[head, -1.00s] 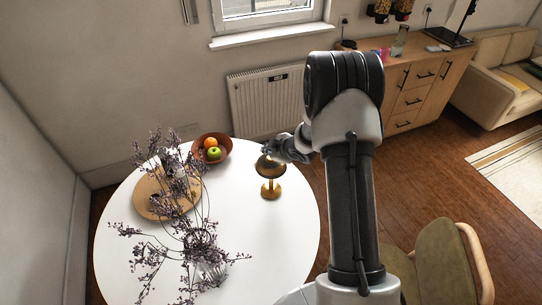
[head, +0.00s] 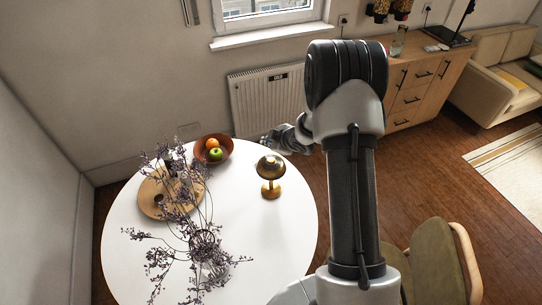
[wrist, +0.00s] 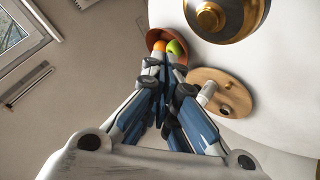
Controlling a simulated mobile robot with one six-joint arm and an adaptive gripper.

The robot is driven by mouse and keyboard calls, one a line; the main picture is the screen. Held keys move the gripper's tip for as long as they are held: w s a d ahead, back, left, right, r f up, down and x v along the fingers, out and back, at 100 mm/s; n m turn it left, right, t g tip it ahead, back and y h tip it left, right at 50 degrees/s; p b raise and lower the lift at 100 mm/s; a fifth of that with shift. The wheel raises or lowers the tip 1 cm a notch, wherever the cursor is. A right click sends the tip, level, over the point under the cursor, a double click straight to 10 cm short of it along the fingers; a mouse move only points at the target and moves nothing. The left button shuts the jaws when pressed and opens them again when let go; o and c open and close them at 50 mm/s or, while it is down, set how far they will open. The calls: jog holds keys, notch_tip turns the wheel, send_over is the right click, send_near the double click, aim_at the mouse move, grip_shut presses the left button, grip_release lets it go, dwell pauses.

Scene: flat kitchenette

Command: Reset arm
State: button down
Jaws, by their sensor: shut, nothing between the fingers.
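My gripper (head: 268,139) is shut and empty, above the far right part of the round white table (head: 240,250). In the wrist view the fingers (wrist: 165,80) meet, with the tips in front of the fruit bowl. A brass lamp-like object (head: 270,178) stands upright on the table, just below my gripper in the head view and apart from it. It also shows at the top of the wrist view (wrist: 215,18). My wrist links are partly hidden behind my forearm in the head view.
A brown bowl (head: 226,146) with an orange and a green apple stands at the table's far edge. A round wooden board (head: 150,200) and dark branches in a glass vase (head: 215,262) are at left. A radiator (head: 268,98), drawers (head: 425,85) and a chair (head: 440,262) surround the table.

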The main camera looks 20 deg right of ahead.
dwell(0.3)
jog(key=shift+r, duration=0.1)
jog(key=s+r+m+h+b, duration=0.3)
jog(key=r, duration=0.7)
jog(key=s+a+r+m+g+h+b, duration=0.1)
jog(key=s+r+m+b, duration=0.3)
jog(key=s+r, duration=0.45)
jog(key=s+a+f+m+g+b, duration=0.1)
jog(key=s+a, duration=0.2)
jog(key=s, duration=0.6)
jog(key=s+a+f+m+g+y+b, duration=0.1)
jog(key=s+a, duration=0.3)
jog(key=s, duration=0.5)
jog(key=s+a+f+m+g+y+b, duration=0.1)
jog(key=s+a, duration=0.3)
jog(key=s, duration=0.6)
jog(key=shift+f+m+b, duration=0.2)
jog(key=shift+m+b, duration=0.4)
jog(key=shift+b, duration=0.3)
